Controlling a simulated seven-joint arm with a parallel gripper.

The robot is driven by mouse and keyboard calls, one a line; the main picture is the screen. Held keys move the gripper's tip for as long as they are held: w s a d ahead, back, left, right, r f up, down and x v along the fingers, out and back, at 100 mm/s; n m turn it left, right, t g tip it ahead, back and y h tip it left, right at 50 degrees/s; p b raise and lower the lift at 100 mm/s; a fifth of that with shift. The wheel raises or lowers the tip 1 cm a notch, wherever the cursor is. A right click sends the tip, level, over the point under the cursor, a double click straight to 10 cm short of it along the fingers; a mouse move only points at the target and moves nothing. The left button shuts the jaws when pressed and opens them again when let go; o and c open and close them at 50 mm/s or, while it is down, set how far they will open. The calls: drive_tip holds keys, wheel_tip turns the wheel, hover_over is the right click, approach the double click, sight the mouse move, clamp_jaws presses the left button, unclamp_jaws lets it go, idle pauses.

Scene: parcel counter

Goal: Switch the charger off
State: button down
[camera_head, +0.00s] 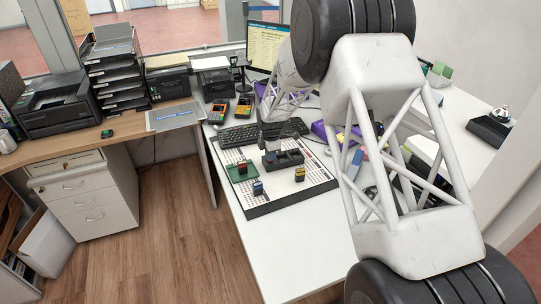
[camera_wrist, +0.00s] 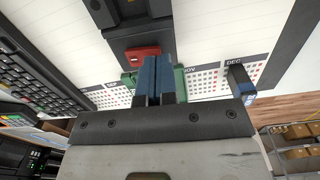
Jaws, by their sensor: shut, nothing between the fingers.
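The charger (camera_head: 285,158) is a dark block with raised parts, standing on a black-edged desk pad (camera_head: 322,181). In the wrist view a dark body that looks like the charger (camera_wrist: 128,35) fills the top middle. A red part (camera_wrist: 142,52) shows at its near end; I cannot tell whether it is a switch. My gripper (camera_wrist: 153,62) has its blue fingers shut and empty. The fingertips overlap the area just below the red part; I cannot tell whether they touch it.
A green plate (camera_head: 233,175) with a small dark red piece (camera_head: 242,167) lies left of the charger. A blue piece (camera_head: 257,188) and a yellow piece (camera_head: 299,175) stand on the pad's near side. A keyboard (camera_head: 240,134) lies behind. The white counter's near part is clear.

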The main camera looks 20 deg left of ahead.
drive_tip(key=shift+f, duration=0.5)
idle(0.8)
drive_tip(key=shift+r, duration=3.7)
idle(3.0)
